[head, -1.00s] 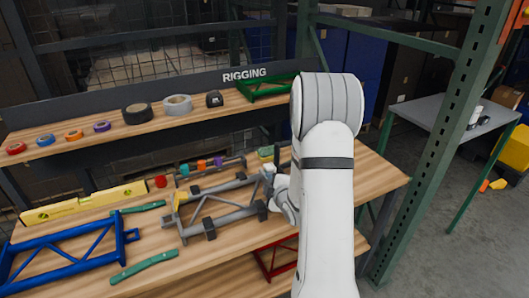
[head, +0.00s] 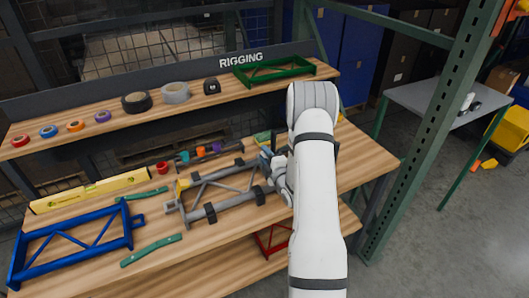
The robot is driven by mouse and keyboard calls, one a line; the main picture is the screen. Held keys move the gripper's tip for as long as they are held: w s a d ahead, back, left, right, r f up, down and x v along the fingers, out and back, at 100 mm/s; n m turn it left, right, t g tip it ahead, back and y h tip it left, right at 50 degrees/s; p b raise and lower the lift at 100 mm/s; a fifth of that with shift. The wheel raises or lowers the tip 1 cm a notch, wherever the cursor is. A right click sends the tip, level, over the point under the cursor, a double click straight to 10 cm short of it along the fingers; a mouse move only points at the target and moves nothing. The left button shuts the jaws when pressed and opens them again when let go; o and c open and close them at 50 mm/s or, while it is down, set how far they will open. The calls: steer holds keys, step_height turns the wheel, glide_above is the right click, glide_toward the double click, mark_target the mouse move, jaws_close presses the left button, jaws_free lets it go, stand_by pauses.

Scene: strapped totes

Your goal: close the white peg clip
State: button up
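I cannot make out a white peg clip in the head view; my white arm covers part of the bench's right side. A dark rail carries a teal clip (head: 184,157), an orange clip (head: 200,151) and a purple clip (head: 216,147). My gripper (head: 266,157) is small and partly hidden by my wrist, at the right end of a grey frame (head: 228,187) with dark straps. Whether it is open or shut, or touches anything, does not show.
A blue frame (head: 75,243), green handles (head: 151,250) and a yellow level (head: 92,190) lie left on the wooden bench. A red cup-like piece (head: 162,168) sits near the rail. Tape rolls (head: 136,102) and a green frame (head: 274,71) rest on the shelf behind. A green rack post (head: 432,120) stands right.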

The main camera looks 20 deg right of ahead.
steer(key=shift+w, duration=0.35)
jaws_close()
steer(key=m+b, duration=0.1)
steer(key=b, duration=0.1)
steer(key=d+b, duration=0.1)
steer(key=b, duration=0.1)
steer(key=shift+f+m, duration=0.25)
steer(key=shift+m, duration=0.15)
steer(key=m+b, duration=0.2)
steer(key=b, duration=0.1)
steer(key=shift+d+r, duration=0.1)
steer(key=shift+d, duration=0.3)
steer(key=shift+d+r+m, duration=0.15)
steer(key=shift+r+m, duration=0.05)
steer(key=shift+m, duration=0.2)
